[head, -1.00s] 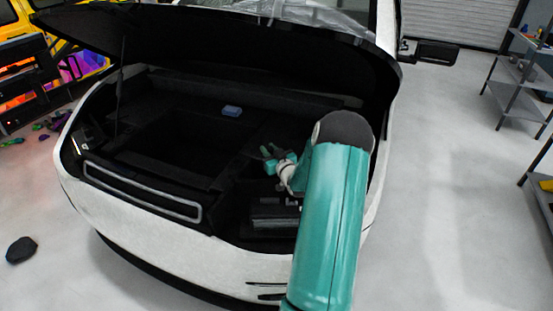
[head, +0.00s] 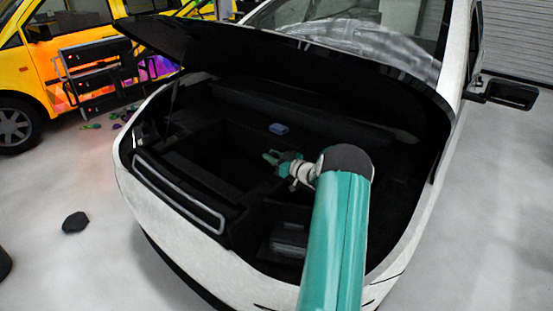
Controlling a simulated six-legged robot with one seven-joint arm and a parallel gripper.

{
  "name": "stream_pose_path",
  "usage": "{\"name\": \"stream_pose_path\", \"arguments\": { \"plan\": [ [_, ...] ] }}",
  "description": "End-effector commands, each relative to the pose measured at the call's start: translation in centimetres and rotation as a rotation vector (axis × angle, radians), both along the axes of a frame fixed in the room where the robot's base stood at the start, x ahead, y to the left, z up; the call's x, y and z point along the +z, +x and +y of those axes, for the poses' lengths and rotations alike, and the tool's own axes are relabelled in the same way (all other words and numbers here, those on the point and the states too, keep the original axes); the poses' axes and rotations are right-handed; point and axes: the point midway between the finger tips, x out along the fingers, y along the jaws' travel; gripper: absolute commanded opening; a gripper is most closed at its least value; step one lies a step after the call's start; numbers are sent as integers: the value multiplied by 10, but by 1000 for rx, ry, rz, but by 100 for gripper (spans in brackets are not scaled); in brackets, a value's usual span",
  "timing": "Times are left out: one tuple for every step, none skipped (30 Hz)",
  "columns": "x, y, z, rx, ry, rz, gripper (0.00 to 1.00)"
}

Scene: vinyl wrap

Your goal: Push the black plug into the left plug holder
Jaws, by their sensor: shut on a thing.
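My gripper (head: 270,158), teal with a pale wrist, is inside the dark open front bay of the white car (head: 131,200). It points left, just below the small blue box in the picture. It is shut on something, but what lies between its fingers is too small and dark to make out. I cannot pick out the black plug or the left plug holder against the black lining.
The blue box (head: 278,128) lies towards the back of the bay. A dark grey box (head: 288,240) sits at the bay's front right. The raised black hood (head: 290,78) hangs over the bay. A light-edged front rim (head: 180,195) bounds it.

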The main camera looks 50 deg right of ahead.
Motion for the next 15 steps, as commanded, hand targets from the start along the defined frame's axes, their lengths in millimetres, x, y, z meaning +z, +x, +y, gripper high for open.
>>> {"name": "stream_pose_path", "arguments": {
  "plan": [
    [0, 3, 2, 11, 0, -2, 0],
    [0, 3, 1, 14, 0, -2, 0],
    [1, 4, 1, 18, 0, -2, 0],
    [0, 4, 1, 21, 0, -2, 0],
    [0, 4, 1, 22, 1, -2, 0],
    [0, 4, 1, 24, 1, -2, 0],
    [-1, 4, 1, 24, 1, -2, 0],
    [-1, 4, 1, 24, 1, -2, 0],
    [-3, 4, 1, 24, 1, -1, 0],
    [-5, 3, 1, 23, 2, -1, 0],
    [-7, 3, 0, 22, 2, -1, 0],
    [-10, 3, 0, 22, 2, -1, 0],
    [-13, 3, 0, 21, 2, -1, 0],
    [-15, 3, 0, 21, 2, -1, 0],
    [-19, 3, 0, 20, 3, -1, 0]
  ]
}}
